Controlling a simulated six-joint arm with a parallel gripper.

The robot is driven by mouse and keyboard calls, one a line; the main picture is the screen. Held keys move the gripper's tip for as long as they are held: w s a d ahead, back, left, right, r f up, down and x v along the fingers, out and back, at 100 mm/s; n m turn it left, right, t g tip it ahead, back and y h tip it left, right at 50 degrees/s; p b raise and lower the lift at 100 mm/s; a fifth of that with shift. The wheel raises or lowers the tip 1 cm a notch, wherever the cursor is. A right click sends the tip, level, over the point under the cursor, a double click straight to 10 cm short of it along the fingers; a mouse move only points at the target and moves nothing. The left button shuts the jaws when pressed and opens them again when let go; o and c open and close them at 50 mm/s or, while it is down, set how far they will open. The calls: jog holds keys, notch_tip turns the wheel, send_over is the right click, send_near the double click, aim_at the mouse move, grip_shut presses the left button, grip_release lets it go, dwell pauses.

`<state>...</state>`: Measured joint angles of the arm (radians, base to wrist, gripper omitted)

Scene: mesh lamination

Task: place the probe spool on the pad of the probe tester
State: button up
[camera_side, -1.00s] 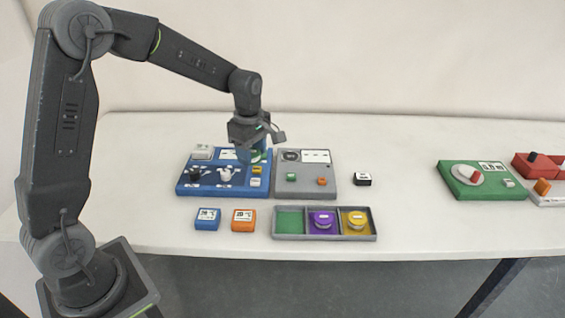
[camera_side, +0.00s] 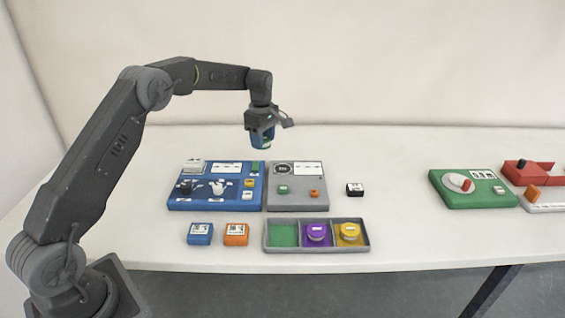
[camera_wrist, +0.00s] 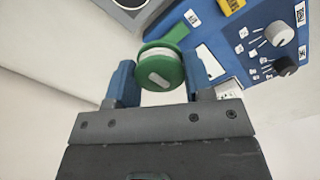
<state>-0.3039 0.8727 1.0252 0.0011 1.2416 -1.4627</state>
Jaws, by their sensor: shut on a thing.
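A green spool (camera_wrist: 159,67) with a white band is between the blue fingers of my gripper (camera_wrist: 159,82) in the wrist view. In the side view my gripper (camera_side: 262,138) holds it well above the table, near the back edge of the panels. The grey panel (camera_side: 297,198) has a dark round pad (camera_side: 283,168) at its back left and appears to be the probe tester. In the wrist view a corner of it (camera_wrist: 130,4) shows at the top, ahead of the spool. The spool is in the air, apart from the pad.
A blue panel (camera_side: 205,203) with knobs and a green patch (camera_side: 255,168) stands left of the grey one. A tray (camera_side: 316,248) in front holds purple and yellow spools; its green compartment is empty. Small blue, orange and black blocks lie nearby. A green panel (camera_side: 465,202) stands right.

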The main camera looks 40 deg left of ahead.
send_over(283, 169)
notch_tip(283, 169, down, 4)
jog(key=shift+a+r, duration=0.1)
jog(key=shift+r, duration=0.1)
jog(key=shift+f, duration=1.95)
jog(key=shift+f, duration=0.1)
jog(key=o, duration=0.9)
